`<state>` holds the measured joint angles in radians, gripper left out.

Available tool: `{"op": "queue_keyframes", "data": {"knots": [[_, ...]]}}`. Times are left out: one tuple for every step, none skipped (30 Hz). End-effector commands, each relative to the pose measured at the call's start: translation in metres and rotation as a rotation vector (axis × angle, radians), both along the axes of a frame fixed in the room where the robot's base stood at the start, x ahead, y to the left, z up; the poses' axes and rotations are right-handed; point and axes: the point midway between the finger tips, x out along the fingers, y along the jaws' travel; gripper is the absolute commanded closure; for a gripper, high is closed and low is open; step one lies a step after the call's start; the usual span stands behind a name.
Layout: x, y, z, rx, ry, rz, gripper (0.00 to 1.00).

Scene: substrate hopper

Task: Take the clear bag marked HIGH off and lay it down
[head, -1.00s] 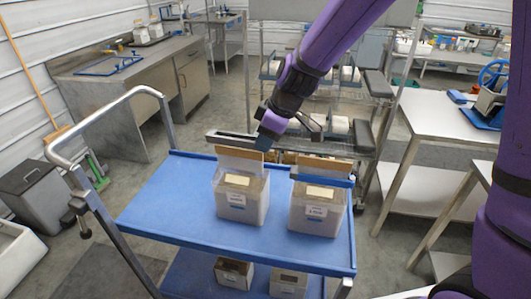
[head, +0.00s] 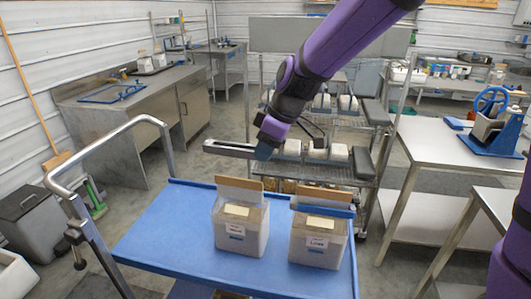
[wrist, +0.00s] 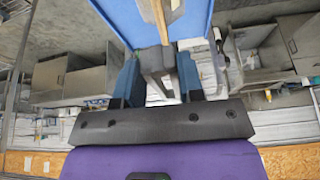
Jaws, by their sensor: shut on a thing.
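Two pale, box-shaped bags with folded brown tops stand on the blue cart (head: 180,225): a left bag (head: 240,238) and a right bag (head: 318,252). Each has a white label on its front. The right label seems to read LOW; the left is too small to read surely. My gripper (head: 265,151) is above and behind the left bag, apart from it. It is shut on a long grey bar-shaped thing (head: 229,148) that sticks out to the left. In the wrist view, a grey piece (wrist: 155,62) sits between my two blue fingers.
The cart's metal handle (head: 110,140) rises at the left. A wire shelf rack (head: 325,170) with white blocks stands behind the cart. A steel table (head: 430,150) is at the right. The cart top left of the bags is bare.

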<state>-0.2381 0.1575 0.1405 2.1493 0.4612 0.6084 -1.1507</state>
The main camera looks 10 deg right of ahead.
Motion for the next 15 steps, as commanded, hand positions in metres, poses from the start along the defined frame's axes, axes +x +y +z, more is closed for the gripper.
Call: {"op": "queue_keyframes", "data": {"knots": [[0.0,0.0,0.003,0.0,-0.002,0.001,0.88],[0.0,0.0,0.005,0.001,-0.003,0.0,0.88],[0.001,0.0,0.007,0.001,-0.003,0.0,0.88],[0.001,0.0,0.008,0.001,-0.003,0.0,0.88],[0.001,0.0,0.01,0.001,-0.003,0.0,0.88],[0.0,0.0,0.012,0.001,-0.003,0.0,0.88],[0.0,0.0,0.014,0.001,-0.003,0.0,0.88],[0.0,0.0,0.015,0.0,-0.002,0.001,0.88],[0.0,0.0,0.017,0.0,-0.002,0.001,0.88],[0.0,0.0,0.018,0.0,-0.002,0.0,0.88],[0.0,0.0,0.02,0.0,-0.002,0.0,0.88],[0.0,0.0,0.021,0.0,-0.002,0.0,0.88],[0.0,0.0,0.022,0.0,-0.002,0.001,0.88],[0.0,0.0,0.023,0.0,-0.002,0.001,0.88],[0.0,0.0,0.023,0.0,-0.002,0.001,0.88]]}}
